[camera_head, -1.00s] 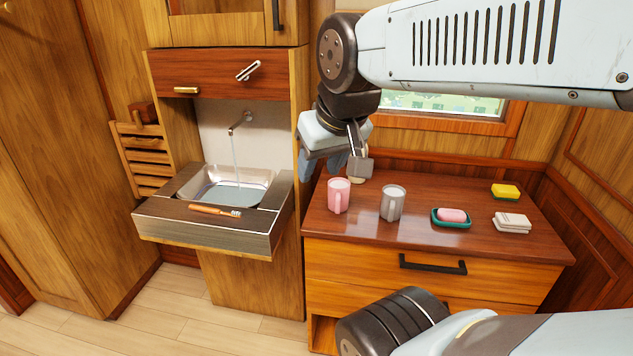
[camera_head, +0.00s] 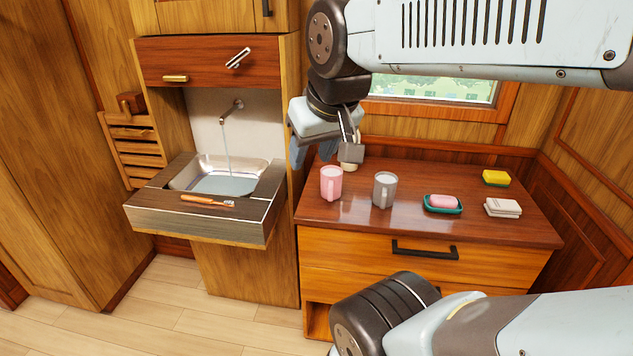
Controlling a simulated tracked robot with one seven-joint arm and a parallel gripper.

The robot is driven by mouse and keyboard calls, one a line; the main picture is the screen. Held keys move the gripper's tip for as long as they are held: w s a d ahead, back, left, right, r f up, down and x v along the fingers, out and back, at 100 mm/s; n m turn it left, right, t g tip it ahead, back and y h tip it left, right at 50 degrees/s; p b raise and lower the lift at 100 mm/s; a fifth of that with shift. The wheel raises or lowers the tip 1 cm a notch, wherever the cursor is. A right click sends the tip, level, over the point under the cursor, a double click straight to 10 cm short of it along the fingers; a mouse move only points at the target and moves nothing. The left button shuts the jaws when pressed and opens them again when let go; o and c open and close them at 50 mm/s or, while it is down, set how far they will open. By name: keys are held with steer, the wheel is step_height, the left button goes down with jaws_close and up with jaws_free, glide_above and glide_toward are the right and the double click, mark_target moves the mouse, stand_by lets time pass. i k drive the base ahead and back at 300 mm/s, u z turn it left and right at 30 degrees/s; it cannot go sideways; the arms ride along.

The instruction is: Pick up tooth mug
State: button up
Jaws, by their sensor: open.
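Two mugs stand upright on the brown dresser top (camera_head: 470,225): a pink mug (camera_head: 331,184) with its handle facing me, and a grey mug (camera_head: 384,190) to its right. I cannot tell which one is the tooth mug. My gripper (camera_head: 314,152) hangs from the arm, pointing down, above and slightly left of the pink mug in the picture. It is open and holds nothing, apart from both mugs. A small cream object (camera_head: 348,167) behind the pink mug is partly hidden by the gripper's grey part.
A green soap dish (camera_head: 458,211) with pink soap (camera_head: 443,201), a yellow sponge (camera_head: 496,178) and a white folded cloth or block (camera_head: 503,208) lie to the right. The dresser's front is clear.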

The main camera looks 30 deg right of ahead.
mark_target(331, 186)
steer(key=u, duration=1.35)
steer(key=i, duration=0.1)
steer(key=z, duration=2.95)
steer(key=k, duration=1.25)
steer(key=u, duration=1.35)
steer(key=i, duration=1)
steer(key=u, duration=0.05)
